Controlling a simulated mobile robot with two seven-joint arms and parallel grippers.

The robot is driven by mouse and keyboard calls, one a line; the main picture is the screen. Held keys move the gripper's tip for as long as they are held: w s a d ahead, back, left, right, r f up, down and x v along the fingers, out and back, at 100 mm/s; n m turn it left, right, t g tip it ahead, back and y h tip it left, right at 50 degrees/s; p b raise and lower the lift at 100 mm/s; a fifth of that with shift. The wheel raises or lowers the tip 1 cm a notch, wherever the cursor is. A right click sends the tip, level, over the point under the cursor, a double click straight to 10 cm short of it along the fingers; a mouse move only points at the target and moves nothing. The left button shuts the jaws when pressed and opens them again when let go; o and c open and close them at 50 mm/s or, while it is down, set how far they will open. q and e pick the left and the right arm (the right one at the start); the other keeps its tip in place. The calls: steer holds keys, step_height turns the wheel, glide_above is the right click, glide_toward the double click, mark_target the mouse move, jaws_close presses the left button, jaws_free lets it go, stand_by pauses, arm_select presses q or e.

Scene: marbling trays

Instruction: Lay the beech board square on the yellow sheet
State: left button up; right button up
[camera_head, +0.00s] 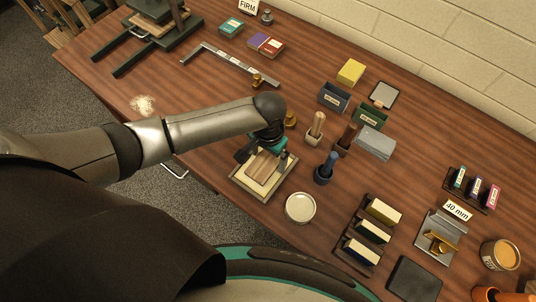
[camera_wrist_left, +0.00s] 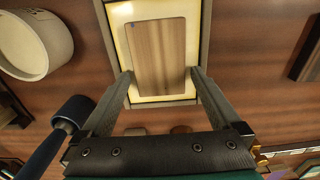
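My left gripper (camera_head: 270,152) is over the tray's far end. In the left wrist view its fingers (camera_wrist_left: 161,74) stand apart on either side of the board's near end, with a slight gap at each side. My right gripper is not in view.
A round white dish (camera_head: 300,208) and a dark blue-handled tool in a holder (camera_head: 326,169) stand right of the tray. Brushes, small boxes and a block rack (camera_head: 347,250) stand farther right. A metal angle bar (camera_head: 229,63) lies behind. Table is clear left of the tray.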

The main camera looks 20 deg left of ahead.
mark_target(268, 160)
arm_select(q)
step_height(268, 160, up, 12)
steer(key=p, duration=0.2)
steer(key=shift+r, duration=0.2)
stand_by(0.3)
